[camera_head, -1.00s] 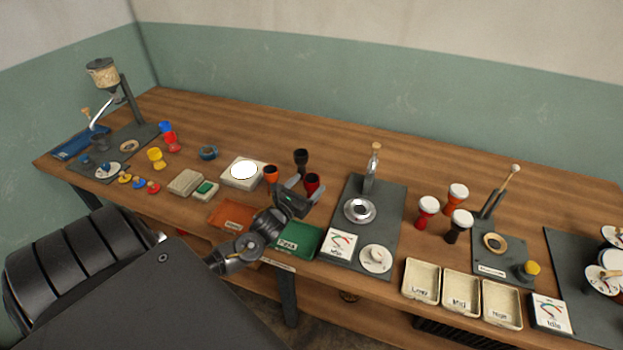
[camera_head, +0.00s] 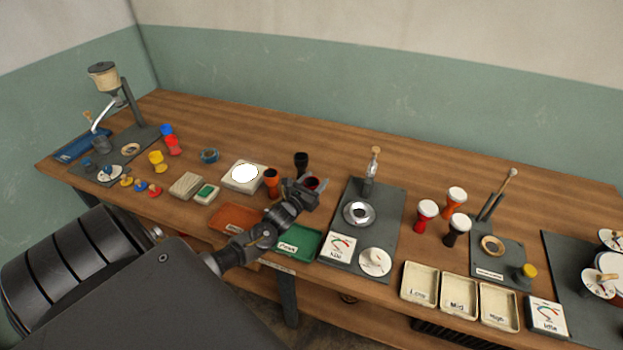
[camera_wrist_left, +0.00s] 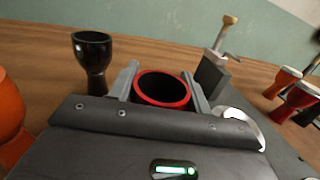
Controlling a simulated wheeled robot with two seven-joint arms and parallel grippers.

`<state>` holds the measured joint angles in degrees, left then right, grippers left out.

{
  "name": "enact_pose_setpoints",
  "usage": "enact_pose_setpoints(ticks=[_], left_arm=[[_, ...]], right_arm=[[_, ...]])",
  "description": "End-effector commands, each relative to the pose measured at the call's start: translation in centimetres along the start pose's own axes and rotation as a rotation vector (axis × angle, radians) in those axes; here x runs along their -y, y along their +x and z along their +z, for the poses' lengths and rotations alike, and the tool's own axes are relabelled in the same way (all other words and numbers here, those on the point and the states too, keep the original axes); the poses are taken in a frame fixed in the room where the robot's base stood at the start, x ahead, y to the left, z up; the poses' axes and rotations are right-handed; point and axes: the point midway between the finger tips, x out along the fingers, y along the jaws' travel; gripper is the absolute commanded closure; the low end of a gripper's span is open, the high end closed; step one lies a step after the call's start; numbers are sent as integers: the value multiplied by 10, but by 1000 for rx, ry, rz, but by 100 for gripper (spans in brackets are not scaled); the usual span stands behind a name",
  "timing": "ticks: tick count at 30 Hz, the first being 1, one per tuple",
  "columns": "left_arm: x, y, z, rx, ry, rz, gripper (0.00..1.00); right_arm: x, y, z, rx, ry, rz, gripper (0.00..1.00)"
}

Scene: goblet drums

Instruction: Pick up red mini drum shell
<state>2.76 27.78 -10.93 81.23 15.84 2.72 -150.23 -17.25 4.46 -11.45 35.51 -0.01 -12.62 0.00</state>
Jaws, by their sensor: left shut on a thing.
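The red mini drum shell (camera_head: 312,183) is an open goblet with a dark inside. It stands upright or nearly so between the fingers of my left gripper (camera_head: 301,188). In the left wrist view its red rim (camera_wrist_left: 163,89) shows between the two grey fingers of the gripper (camera_wrist_left: 163,84), which is shut on it. Its lower part is hidden by the gripper body, so I cannot tell whether it touches the table. My right gripper is not in view.
A black shell (camera_head: 301,161) and an orange shell (camera_head: 271,179) stand close to the left gripper. A grey station (camera_head: 384,201) with a metal cup is just right. Orange (camera_head: 234,218) and green (camera_head: 299,241) trays lie in front. Free wood is behind.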

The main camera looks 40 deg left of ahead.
Motion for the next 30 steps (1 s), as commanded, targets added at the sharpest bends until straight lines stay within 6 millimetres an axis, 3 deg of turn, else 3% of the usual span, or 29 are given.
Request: enact_pose_setpoints(ticks=[11, 17, 25, 30], left_arm=[[0, 0, 5, 2, 1, 0, 75], [0, 0, 27, 6, 3, -4, 75], [-22, -48, 91, 1, 7, -6, 75], [-41, -87, 106, -4, 5, -4, 75]], right_arm=[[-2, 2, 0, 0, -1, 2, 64], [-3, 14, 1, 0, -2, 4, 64], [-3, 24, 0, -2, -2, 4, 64], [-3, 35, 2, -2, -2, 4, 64]])
